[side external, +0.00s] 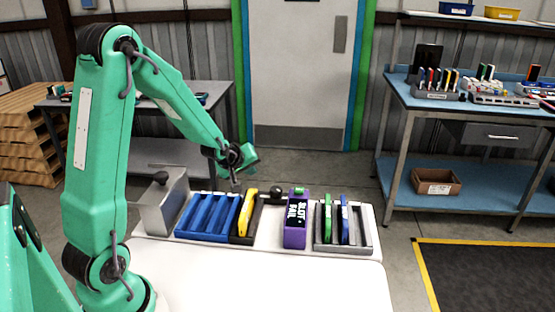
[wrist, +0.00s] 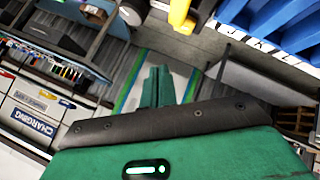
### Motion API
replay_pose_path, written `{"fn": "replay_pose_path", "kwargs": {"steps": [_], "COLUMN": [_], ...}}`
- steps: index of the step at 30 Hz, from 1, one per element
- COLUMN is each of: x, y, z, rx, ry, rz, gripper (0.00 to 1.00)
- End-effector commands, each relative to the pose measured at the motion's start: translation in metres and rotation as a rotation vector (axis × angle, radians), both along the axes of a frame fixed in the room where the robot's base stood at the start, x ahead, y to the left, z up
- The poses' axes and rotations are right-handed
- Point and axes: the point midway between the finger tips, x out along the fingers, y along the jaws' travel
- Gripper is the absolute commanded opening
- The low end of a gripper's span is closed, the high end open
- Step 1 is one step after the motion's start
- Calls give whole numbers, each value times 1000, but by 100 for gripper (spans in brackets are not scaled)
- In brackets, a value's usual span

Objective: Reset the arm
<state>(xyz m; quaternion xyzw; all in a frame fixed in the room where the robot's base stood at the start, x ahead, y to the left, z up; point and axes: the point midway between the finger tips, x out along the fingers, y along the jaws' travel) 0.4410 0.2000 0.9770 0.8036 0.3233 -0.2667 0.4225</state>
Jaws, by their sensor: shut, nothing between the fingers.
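My gripper (side external: 248,160) is raised above the back of the white table (side external: 290,285) at the end of my green arm. In the wrist view its green fingers (wrist: 158,86) are together, with nothing between them. In the side view it is up and clear of the blue slotted rack (side external: 207,214) and the yellow item (side external: 243,212) in a black holder. The yellow item also shows at the top of the wrist view (wrist: 180,12), with the blue rack (wrist: 275,22) to its right.
A grey metal box (side external: 162,208) stands left of the blue rack. A purple box (side external: 296,222) with lettering and a grey rack (side external: 344,240) holding green and blue pieces stand to the right. The table's front is clear. A blue workbench (side external: 470,110) is behind right.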

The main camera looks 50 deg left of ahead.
Motion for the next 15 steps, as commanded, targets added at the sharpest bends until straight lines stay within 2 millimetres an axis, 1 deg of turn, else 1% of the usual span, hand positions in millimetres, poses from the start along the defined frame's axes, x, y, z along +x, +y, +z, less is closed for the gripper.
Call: {"fn": "replay_pose_path", "kwargs": {"steps": [5,8,11,15], "x": [-4,-10,-19,-35], "y": [-18,-34,-51,-76], "z": [20,35,52,73], "rx": [29,52,81,121], "ry": [27,55,86,133], "rz": [-69,-128,-198,-301], "gripper": [0,0,0,0]}}
